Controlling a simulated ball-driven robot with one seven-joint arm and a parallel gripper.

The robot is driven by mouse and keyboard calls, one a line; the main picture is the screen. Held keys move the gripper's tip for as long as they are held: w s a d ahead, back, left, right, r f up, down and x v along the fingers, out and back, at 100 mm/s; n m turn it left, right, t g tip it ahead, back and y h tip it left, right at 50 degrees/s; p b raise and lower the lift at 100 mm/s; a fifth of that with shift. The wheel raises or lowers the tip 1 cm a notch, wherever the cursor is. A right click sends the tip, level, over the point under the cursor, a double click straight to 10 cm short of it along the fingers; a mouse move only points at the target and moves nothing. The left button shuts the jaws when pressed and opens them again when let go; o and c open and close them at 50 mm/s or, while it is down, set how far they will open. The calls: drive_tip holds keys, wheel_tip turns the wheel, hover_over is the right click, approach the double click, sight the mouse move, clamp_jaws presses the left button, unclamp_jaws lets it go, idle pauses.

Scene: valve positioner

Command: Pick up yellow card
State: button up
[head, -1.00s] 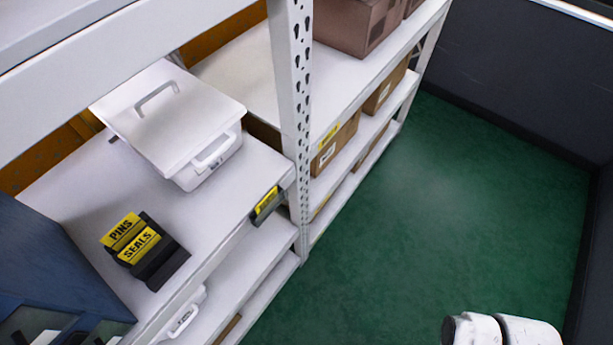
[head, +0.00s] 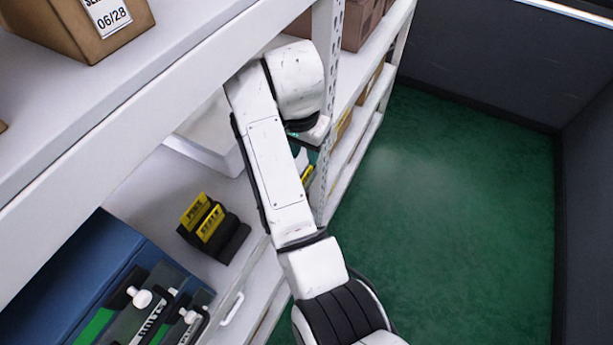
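Two yellow cards, PINS (head: 195,210) and SEALS (head: 211,222), stand in a black holder (head: 232,243) on the middle shelf. Another yellow card (head: 307,174) shows as a narrow strip at the shelf's front edge, mostly behind my arm. My arm reaches up across the view and bends down at the shelf post. My gripper (head: 312,132) is at the arm's far end, just above the edge card in the picture. Its fingers are largely hidden by my arm, so I cannot tell whether they are open or touch the card.
A white lidded box (head: 208,130) sits behind my arm on the shelf. A blue case (head: 125,262) with black and green items stands at lower left. A perforated post (head: 330,60) rises close to my arm. A cardboard box (head: 75,25) is on the upper shelf. Green floor (head: 450,220) at right is clear.

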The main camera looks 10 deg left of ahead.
drive_tip(key=shift+w+d+f+p, duration=0.15)
drive_tip(key=shift+f+p, duration=0.2)
drive_tip(key=shift+f, duration=0.85)
drive_tip(key=shift+w+a+f+p, duration=0.1)
drive_tip(key=shift+w+f+p, duration=0.15)
drive_tip(key=shift+f, duration=0.95)
drive_tip(key=shift+w+d+f+p, duration=0.1)
drive_tip(key=shift+f+p, duration=0.3)
drive_tip(key=shift+f, duration=0.8)
clamp_jaws()
